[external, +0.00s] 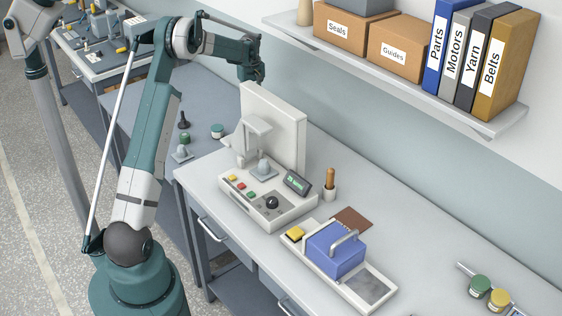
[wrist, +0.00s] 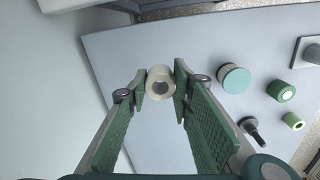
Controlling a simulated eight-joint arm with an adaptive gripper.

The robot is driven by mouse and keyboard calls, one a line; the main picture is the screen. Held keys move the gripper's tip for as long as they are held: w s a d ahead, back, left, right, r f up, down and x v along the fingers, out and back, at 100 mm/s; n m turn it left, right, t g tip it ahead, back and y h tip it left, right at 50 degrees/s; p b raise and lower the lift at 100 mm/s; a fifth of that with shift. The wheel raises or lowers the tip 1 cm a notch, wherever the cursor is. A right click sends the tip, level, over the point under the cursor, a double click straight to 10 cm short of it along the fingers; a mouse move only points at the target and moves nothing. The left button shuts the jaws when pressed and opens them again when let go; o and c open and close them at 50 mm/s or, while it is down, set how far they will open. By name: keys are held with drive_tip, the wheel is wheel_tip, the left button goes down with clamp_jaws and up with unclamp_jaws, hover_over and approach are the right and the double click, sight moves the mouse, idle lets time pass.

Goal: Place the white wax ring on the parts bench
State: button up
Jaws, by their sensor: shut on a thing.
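In the external view my gripper (external: 259,75) is at the far end of my arm, behind the white machine's upright panel; the ring cannot be made out there. A grey-blue bench (external: 222,97) lies below my gripper, and its bare top fills much of the wrist view (wrist: 125,50). I cannot tell the gap between ring and bench. No bench carries a readable name.
The white machine (external: 272,125) occupies the nearer bench (external: 215,170). Another bench (external: 103,65) with parts is at upper left. A shelf (external: 400,75) hangs on the wall.

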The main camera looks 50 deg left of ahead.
drive_tip(key=s+d+r+m+p, duration=0.1)
drive_tip(key=s+d+r+m, duration=0.4)
drive_tip(key=r, duration=0.6)
drive_tip(key=s+d+r+m, duration=0.1)
drive_tip(key=s+d+r, duration=0.4)
drive_tip(key=r, duration=0.6)
drive_tip(key=s+d+r+m+p, duration=0.1)
drive_tip(key=s+d+r+m, duration=0.2)
drive_tip(key=d+r, duration=0.6)
drive_tip(key=w+d+r+m+p, duration=0.25)
drive_tip(key=d+p, duration=0.35)
drive_tip(key=d, duration=1.8)
drive_tip(key=w+d+r+m+p, duration=0.1)
drive_tip(key=d+r+m+p, duration=0.3)
drive_tip(key=d, duration=2.1)
drive_tip(key=s+d+f+m, duration=0.2)
drive_tip(key=d+f, duration=1.3)
drive_tip(key=d, duration=0.1)
drive_tip(key=s+d+f+m+b, duration=0.1)
drive_tip(key=s+d+f+m, duration=0.2)
drive_tip(key=d+f, duration=1.2)
drive_tip(key=shift+d, duration=0.4)
drive_tip(key=shift+s+f, duration=0.1)
drive_tip(key=shift+f, duration=0.1)
